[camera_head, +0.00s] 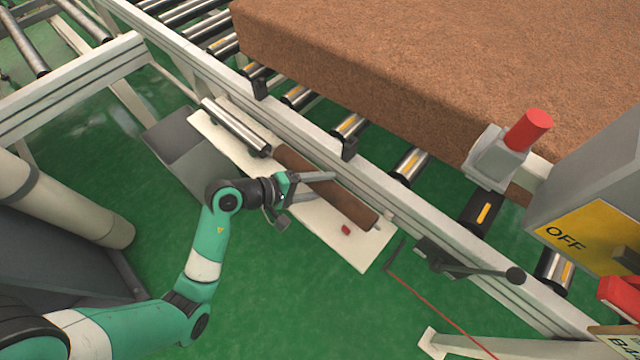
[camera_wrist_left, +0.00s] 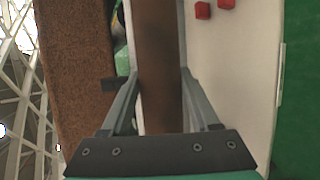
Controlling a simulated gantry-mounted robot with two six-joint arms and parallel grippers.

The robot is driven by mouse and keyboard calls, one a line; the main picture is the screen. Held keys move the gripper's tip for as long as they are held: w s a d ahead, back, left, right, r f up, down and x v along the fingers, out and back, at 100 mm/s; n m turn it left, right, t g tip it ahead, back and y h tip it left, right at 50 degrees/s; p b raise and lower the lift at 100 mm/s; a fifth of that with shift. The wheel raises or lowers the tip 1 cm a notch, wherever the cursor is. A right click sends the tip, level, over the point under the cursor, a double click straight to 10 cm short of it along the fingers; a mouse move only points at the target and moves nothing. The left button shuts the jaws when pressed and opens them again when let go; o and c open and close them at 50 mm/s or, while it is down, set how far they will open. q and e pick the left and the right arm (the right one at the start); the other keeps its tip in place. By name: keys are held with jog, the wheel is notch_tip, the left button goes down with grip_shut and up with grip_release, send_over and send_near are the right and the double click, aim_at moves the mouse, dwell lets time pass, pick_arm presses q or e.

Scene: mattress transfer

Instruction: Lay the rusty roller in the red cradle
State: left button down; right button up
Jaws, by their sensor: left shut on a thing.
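The rusty roller (camera_head: 352,208) is a long brown cylinder with a pale axle stub at its right end, slanting over the white board (camera_head: 345,249). My left gripper (camera_head: 325,187) is shut on it, one finger on each side; the roller also fills the space between the fingers in the left wrist view (camera_wrist_left: 160,60). I cannot tell how high it is above the board. A small red block (camera_head: 346,230), seemingly part of the red cradle, shows beside the roller near its right end. Two red blocks show in the left wrist view (camera_wrist_left: 203,10). The rest of the cradle is hidden. My right gripper is out of view.
A shiny steel roller (camera_head: 237,127) lies at the board's left end. The conveyor frame (camera_head: 300,140) runs close behind the board and carries a large brown mattress (camera_head: 440,70). A lever (camera_head: 480,270) sticks out at the right. Green floor is free in front.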

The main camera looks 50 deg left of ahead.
pick_arm(q)
notch_tip(320, 180, down, 4)
jog(key=b, duration=0.3)
jog(key=shift+r, duration=0.1)
jog(key=shift+f+b, duration=0.75)
jog(key=shift+f, duration=0.15)
jog(key=shift+c, duration=0.6)
grip_release()
jog(key=shift+o, duration=0.4)
jog(key=shift+f, duration=0.2)
jog(key=shift+s, duration=0.1)
